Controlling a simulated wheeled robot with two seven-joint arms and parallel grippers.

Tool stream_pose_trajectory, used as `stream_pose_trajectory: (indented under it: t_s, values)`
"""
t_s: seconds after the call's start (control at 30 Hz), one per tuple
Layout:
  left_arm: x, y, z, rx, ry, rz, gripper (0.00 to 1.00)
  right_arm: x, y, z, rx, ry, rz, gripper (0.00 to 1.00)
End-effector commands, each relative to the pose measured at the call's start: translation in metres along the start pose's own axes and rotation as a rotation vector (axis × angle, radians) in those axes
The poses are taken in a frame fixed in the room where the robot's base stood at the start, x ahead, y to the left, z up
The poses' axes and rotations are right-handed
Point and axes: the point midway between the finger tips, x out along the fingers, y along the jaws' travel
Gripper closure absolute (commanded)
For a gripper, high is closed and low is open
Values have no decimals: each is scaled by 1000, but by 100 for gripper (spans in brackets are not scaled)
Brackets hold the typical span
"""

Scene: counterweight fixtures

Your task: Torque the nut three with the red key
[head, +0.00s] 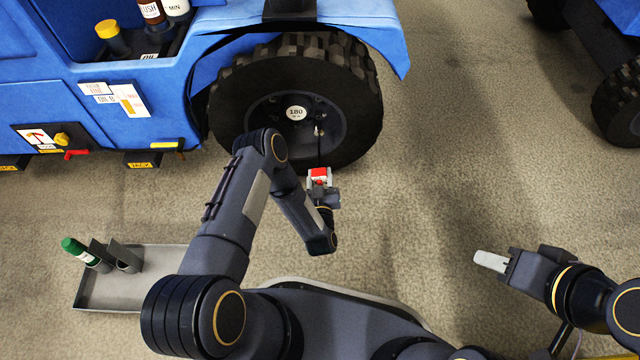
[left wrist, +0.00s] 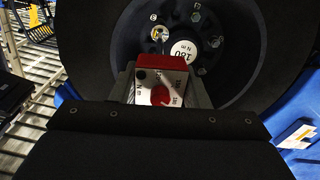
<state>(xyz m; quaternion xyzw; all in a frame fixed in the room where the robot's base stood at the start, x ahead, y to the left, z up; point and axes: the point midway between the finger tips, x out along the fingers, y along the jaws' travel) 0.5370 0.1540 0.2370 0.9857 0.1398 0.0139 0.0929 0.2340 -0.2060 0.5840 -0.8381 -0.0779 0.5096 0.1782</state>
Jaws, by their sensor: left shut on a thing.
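The red key (head: 319,175) is a red and white block with a thin dark shaft that rises toward the wheel hub. My left gripper (head: 320,186) is shut on it in front of the wheel. In the left wrist view the key (left wrist: 161,80) shows a white face with a red dial. Its metal tip (left wrist: 160,35) overlaps a nut position on the hub; I cannot tell whether it is seated. Other nuts (left wrist: 196,17) ring the round "180 N m" label (left wrist: 183,49). Their numbers are too small to read. My right gripper (head: 490,261) is off to the right, apart from everything, its opening unclear.
The big black tire (head: 235,110) sits under the blue vehicle (head: 130,60). A grey tray (head: 165,262) with a green-capped tool (head: 80,250) in a holder lies on the floor at left. A red lever (head: 76,154) juts from the vehicle's side.

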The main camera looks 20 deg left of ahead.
Motion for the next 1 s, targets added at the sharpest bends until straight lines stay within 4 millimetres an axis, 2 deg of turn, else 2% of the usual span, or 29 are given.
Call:
stream_pose_trajectory:
  t_s: [0.2, 0.47, 1.0]
  values:
    - [23, 0, 0, 0, 4, -1, 95, 7, 3, 4, 0, 0, 0, 63]
    - [21, 0, 0, 1, 1, 0, 95, 5, 2, 3, 0, 0, 0, 63]
    - [28, 0, 0, 1, 1, 0, 95, 8, 4, 4, 0, 0, 0, 63]
